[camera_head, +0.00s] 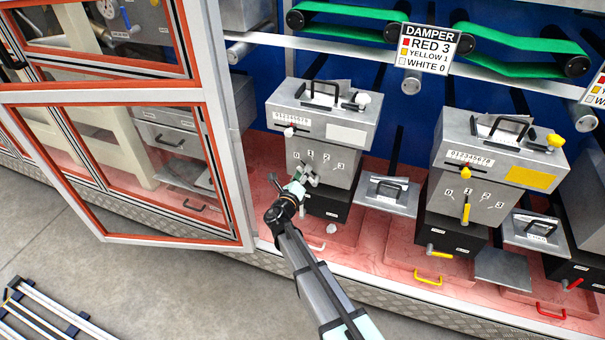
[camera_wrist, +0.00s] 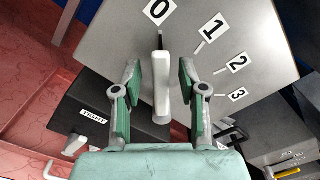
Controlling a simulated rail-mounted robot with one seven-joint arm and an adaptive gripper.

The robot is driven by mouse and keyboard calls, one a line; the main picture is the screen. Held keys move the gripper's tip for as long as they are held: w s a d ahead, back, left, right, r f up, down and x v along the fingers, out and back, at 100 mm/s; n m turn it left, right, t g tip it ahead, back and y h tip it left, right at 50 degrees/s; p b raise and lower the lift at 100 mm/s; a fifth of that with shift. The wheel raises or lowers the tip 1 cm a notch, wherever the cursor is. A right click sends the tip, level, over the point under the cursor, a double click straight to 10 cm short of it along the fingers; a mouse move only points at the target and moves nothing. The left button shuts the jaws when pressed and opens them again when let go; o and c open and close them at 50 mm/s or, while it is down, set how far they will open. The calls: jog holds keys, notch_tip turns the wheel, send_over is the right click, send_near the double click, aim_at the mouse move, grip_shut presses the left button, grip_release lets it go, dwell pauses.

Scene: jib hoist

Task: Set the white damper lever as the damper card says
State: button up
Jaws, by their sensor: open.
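The damper card (camera_head: 427,48) hangs at the top and reads RED 3, YELLOW 1, WHITE 0. The white damper lever (camera_wrist: 161,92) stands on a grey panel (camera_wrist: 190,40) marked 0, 1, 2 and 3. Its far end points at the 0 label (camera_wrist: 159,11). My gripper (camera_wrist: 160,76) is open, with one green-padded finger on each side of the lever and a visible gap to both. In the head view my gripper (camera_head: 300,184) is in front of the left unit's panel (camera_head: 325,165) and hides the lever there.
The yellow unit (camera_head: 480,190) stands to the right, its yellow lever (camera_head: 466,211) hanging down. An open red-edged door frame (camera_head: 215,160) stands close on the left. A black box labelled TIGHT (camera_wrist: 100,115) sits beside the panel. Grey floor in front is mostly clear.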

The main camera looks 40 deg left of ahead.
jog(key=v, duration=1.1)
jog(key=shift+s, duration=0.4)
jog(key=shift+d, duration=0.15)
